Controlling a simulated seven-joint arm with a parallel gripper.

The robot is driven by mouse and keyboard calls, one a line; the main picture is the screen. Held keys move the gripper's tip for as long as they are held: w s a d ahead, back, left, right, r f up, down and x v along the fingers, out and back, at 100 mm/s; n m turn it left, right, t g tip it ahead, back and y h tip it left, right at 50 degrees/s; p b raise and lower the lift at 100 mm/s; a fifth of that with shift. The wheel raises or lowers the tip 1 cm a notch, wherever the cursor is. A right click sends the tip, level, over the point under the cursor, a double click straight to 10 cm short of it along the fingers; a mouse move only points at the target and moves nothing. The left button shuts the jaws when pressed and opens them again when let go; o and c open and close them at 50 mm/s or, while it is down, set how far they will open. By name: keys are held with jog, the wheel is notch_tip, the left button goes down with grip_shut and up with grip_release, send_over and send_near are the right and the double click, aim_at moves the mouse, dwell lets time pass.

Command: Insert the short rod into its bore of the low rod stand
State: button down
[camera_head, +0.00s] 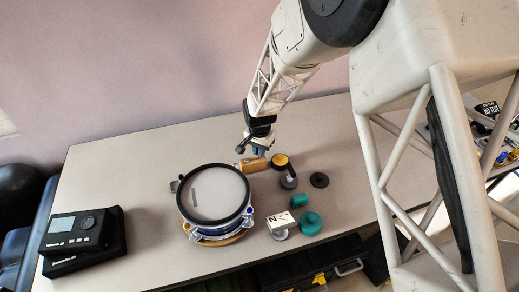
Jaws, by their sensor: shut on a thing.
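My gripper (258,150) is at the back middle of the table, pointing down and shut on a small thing. That thing is mostly hidden by the fingers; it is likely the short rod, but its shape is too small to tell. A low tan-brown block (252,164) lies just below the gripper and looks like the low rod stand. Its bores cannot be made out. Whether the held thing touches the block or is above it cannot be told from this view.
A black device (80,232) sits far left. The table's (130,165) back left is clear.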

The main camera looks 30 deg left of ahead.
dwell(0.3)
jog(key=c, duration=1.1)
grip_release()
jog(key=shift+c, duration=0.2)
jog(key=shift+r, duration=0.15)
jog(key=shift+r, duration=3.75)
jog(key=shift+d, duration=0.1)
